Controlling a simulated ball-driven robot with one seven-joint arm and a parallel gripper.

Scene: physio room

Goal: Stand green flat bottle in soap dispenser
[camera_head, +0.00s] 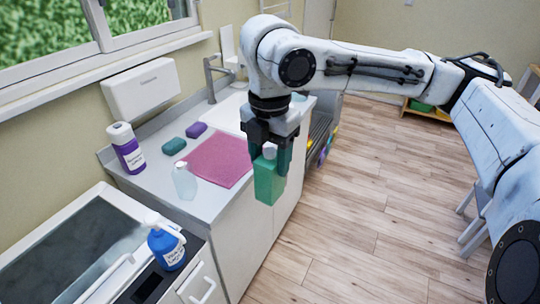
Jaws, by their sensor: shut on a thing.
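My gripper (269,155) is shut on a green flat bottle (269,188) with a pale cap and holds it upright. In the picture it overlaps the right front edge of the counter; I cannot tell its height. I cannot tell for sure which thing is the soap dispenser. A white wall-mounted unit (141,90) hangs at the back left. A white upright holder (228,48) stands behind the tap. A clear pump bottle (184,182) stands on the counter, left of my gripper.
On the counter (205,203) are a pink cloth (219,160), green (174,146) and purple (196,130) blocks, a purple-labelled bottle (127,149) and a tap (211,80). The wooden floor (365,205) at right is largely clear.

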